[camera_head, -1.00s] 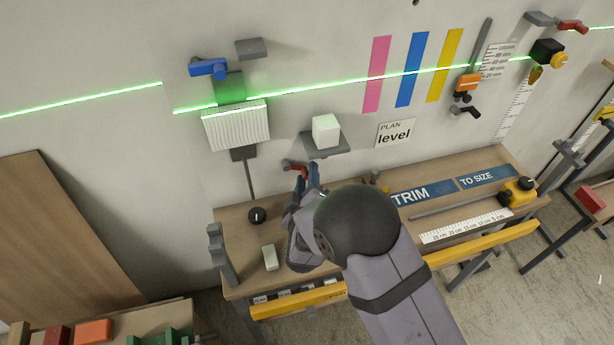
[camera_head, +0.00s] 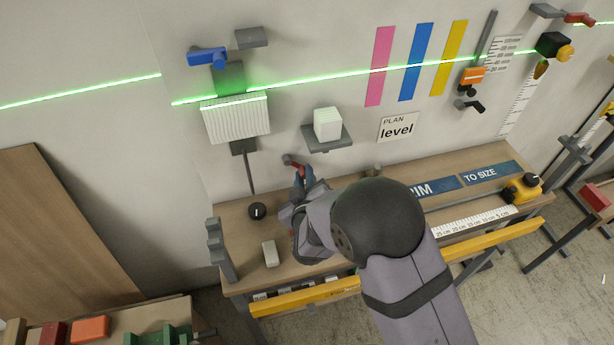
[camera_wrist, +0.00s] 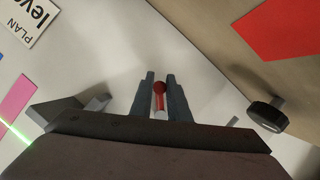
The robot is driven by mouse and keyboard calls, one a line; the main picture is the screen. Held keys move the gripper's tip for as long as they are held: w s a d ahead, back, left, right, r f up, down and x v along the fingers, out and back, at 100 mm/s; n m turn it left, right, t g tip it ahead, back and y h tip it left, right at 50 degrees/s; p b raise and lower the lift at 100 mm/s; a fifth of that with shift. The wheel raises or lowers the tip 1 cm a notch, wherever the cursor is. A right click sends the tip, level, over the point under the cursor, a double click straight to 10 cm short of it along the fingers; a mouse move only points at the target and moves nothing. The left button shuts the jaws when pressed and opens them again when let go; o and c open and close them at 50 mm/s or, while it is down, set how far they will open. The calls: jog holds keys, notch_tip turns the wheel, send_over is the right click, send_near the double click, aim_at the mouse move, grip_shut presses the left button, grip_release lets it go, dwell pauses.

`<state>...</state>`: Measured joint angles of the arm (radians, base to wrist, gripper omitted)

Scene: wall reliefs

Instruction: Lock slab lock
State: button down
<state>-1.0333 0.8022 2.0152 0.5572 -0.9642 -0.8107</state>
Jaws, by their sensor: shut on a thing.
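My gripper (camera_head: 300,180) is shut on a small red lever (camera_head: 293,162) on the wall, below a dark shelf slab (camera_head: 328,141) that carries a white block (camera_head: 327,123). In the wrist view, the fingers (camera_wrist: 160,92) stand either side of the lever's red tip and shaft (camera_wrist: 159,92). The lever's tip is partly hidden by the fingers in the head view. I cannot tell whether this lever is the slab lock, nor its locked state.
A workbench (camera_head: 236,220) lies below, with a black knob (camera_head: 257,211) and pale block (camera_head: 269,253). A blue lever (camera_head: 207,57) and a ribbed white panel (camera_head: 236,118) are up left. A level sign (camera_head: 398,127) is right of the shelf.

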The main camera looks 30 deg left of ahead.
jog(key=shift+s+a+f+m+g+y+b, duration=0.2)
jog(key=shift+f+m+g+b, duration=0.1)
jog(key=shift+m+b, duration=0.25)
jog(key=shift+s+a+f+m+g+y+b, duration=0.1)
jog(key=shift+a+f+m+g+y+b, duration=0.15)
jog(key=shift+m+b, duration=0.3)
jog(key=b, duration=0.1)
jog(key=m+b, duration=0.1)
jog(key=b, duration=0.1)
jog(key=shift+s+a+f+m+g+y, duration=0.25)
jog(key=shift+s+f+m+g+y, duration=0.05)
jog(key=shift+s+g+y, duration=0.05)
jog(key=s+m+g+y+b, duration=0.1)
jog(key=b, duration=0.2)
jog(key=shift+a+m, duration=0.3)
jog(key=shift+a, duration=0.1)
jog(key=shift+s+a+r+m+b, duration=0.1)
jog(key=shift+a+m+b, duration=0.1)
jog(key=shift+m+b, duration=0.3)
jog(key=c, duration=1.7)
grip_release()
